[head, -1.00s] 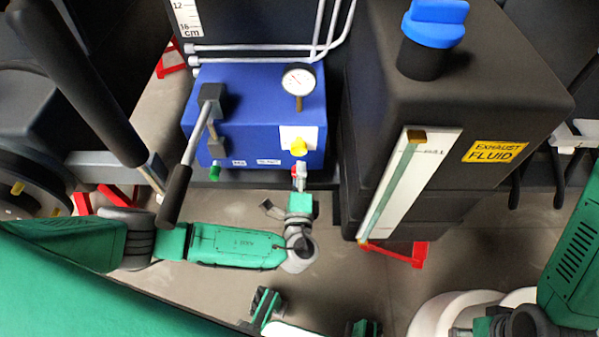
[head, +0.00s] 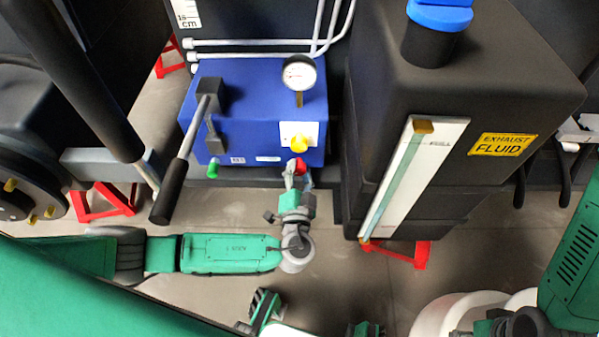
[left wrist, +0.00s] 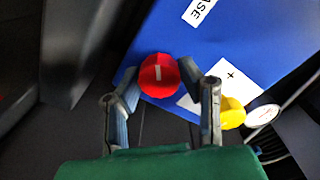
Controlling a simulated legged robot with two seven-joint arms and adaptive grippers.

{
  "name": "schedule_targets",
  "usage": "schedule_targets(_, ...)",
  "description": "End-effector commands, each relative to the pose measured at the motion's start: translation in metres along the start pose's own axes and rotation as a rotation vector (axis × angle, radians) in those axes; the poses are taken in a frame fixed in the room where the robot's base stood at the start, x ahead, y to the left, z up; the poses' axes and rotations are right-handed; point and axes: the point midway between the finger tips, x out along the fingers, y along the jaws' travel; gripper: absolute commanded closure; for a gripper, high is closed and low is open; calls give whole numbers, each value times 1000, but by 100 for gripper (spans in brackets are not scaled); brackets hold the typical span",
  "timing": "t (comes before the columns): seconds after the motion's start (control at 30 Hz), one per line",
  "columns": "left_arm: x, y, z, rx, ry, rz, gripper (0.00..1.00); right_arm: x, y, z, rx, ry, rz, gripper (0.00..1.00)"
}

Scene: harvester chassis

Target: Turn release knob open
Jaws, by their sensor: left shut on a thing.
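The red knob (left wrist: 158,75) has a short white line, upright in the left wrist view, and sits at the lower edge of a blue box. In the head view the red knob (head: 299,165) shows small at the box's lower right corner. A partly cut-off label ending in "ASE" (left wrist: 199,10) is on the blue face. My left gripper (head: 296,176) is at the knob, one finger on each side, shut on it. The fingers hide part of the knob in the head view.
The blue box (head: 262,105) carries a gauge (head: 299,73), a yellow knob (head: 299,143), a green knob (head: 213,168) and a black-handled lever (head: 169,190). A black tank (head: 470,95) with a blue cap stands close on the right. Open floor lies below the box.

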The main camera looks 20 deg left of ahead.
Motion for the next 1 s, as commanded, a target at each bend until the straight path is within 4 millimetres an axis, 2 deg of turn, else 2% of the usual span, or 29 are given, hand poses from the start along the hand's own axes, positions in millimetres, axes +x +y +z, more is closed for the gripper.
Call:
schedule_targets(0.03,-2,4,8,-39,-8,8,96,5,0,0,0,0,0,60)
schedule_targets(0.6,-3,7,9,-573,3,11,96,37,0,2,0,0,0,60)
schedule_targets(1.0,-3,7,8,-841,10,13,96,56,0,3,0,0,0,60)
